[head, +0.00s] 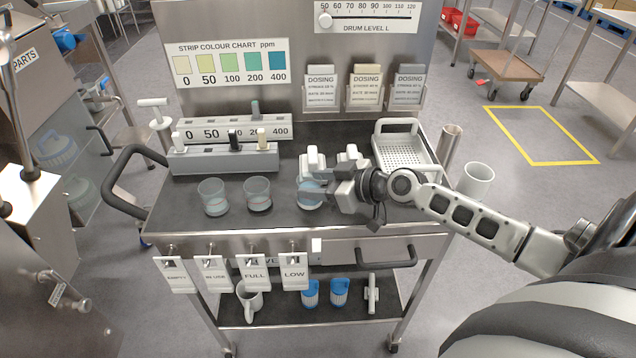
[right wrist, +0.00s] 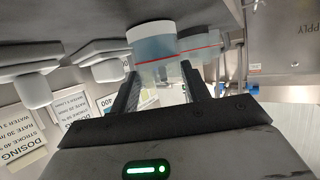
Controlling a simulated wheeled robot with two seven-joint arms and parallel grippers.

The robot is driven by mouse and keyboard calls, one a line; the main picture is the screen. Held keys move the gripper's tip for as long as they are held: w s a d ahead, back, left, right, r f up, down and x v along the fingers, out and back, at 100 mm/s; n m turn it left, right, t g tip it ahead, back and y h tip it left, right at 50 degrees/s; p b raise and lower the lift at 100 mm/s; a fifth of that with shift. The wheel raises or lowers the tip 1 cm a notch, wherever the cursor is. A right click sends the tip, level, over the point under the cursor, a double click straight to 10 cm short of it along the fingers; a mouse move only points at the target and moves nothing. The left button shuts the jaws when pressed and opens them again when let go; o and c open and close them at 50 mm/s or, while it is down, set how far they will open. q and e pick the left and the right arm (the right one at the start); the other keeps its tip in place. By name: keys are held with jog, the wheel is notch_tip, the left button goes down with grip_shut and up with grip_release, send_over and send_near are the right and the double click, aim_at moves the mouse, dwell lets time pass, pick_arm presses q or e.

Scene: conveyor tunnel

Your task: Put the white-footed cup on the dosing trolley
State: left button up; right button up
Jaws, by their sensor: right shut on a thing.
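My right gripper (head: 318,190) is shut on a clear cup (head: 309,198) with a bluish tint, at the front middle of the dosing trolley's dark top (head: 285,222). In the right wrist view the cup (right wrist: 152,47) shows between the fingers (right wrist: 160,85), with a pale end and a red line. The gripper partly hides it in the head view; I cannot tell whether it rests on the top or hangs just above. Two more clear cups stand to its left: one with a pale foot (head: 213,197) and one with a dark foot (head: 258,194). My left gripper is not in view.
White-topped handles (head: 313,160) stand just behind my gripper. A grey rack (head: 223,158) is at the back left, a white perforated tray (head: 405,150) at the back right. Hanging tags (head: 254,272) line the front.

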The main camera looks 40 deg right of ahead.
jog(key=shift+f, duration=0.15)
jog(key=o, duration=0.9)
jog(key=shift+b, duration=0.35)
jog(key=o, duration=0.5)
jog(key=shift+c, duration=0.2)
